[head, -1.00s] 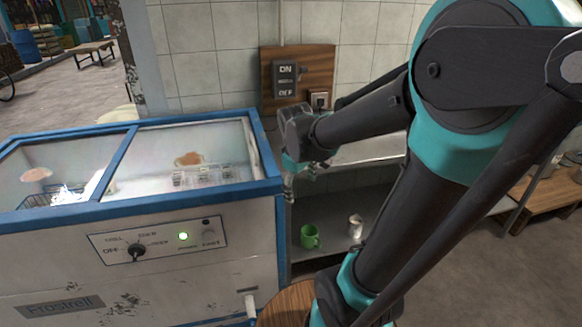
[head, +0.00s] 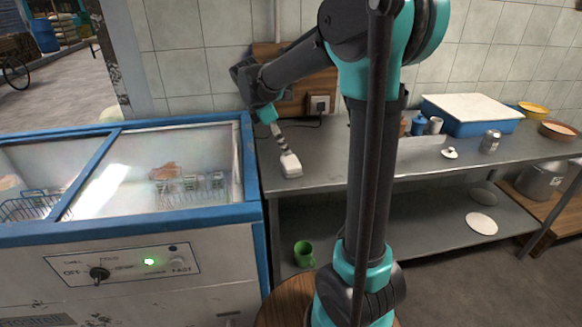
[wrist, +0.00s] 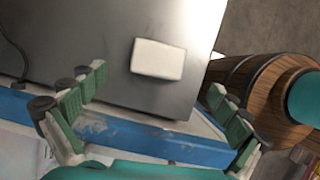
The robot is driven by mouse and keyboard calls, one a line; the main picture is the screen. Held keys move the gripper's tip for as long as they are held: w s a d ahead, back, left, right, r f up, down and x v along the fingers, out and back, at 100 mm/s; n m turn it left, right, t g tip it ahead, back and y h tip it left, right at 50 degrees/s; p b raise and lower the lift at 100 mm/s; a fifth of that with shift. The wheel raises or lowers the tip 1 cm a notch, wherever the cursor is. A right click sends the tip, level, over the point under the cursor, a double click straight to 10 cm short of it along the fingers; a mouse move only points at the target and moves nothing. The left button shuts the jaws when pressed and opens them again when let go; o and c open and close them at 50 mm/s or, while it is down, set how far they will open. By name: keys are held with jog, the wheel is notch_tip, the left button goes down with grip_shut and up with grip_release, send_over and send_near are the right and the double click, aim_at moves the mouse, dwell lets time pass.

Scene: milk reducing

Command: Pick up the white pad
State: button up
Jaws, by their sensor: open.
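The white pad (head: 291,165) lies flat on the grey metal counter, near its left end, in the head view. In the wrist view the white pad (wrist: 158,59) is a rounded rectangle on the bare counter top, ahead of and between my finger lines. My gripper (head: 283,146) hangs just above the pad in the head view. In the wrist view my gripper (wrist: 157,84) is open, with its green-padded fingers wide apart and nothing between them. The gap in height between fingers and pad is hard to tell.
The blue-edged freezer (head: 254,190) stands left of the counter (head: 330,165). A wall socket (head: 319,104) with a cable is behind. A blue and white box (head: 470,115) and a small metal can (head: 490,141) stand farther right. A green mug (head: 304,254) is on the lower shelf.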

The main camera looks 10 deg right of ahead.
aim_at(291, 162)
jog(key=shift+a+x, duration=0.2)
jog(key=shift+x, duration=4.15)
jog(key=shift+f, duration=0.1)
jog(key=c, duration=1.2)
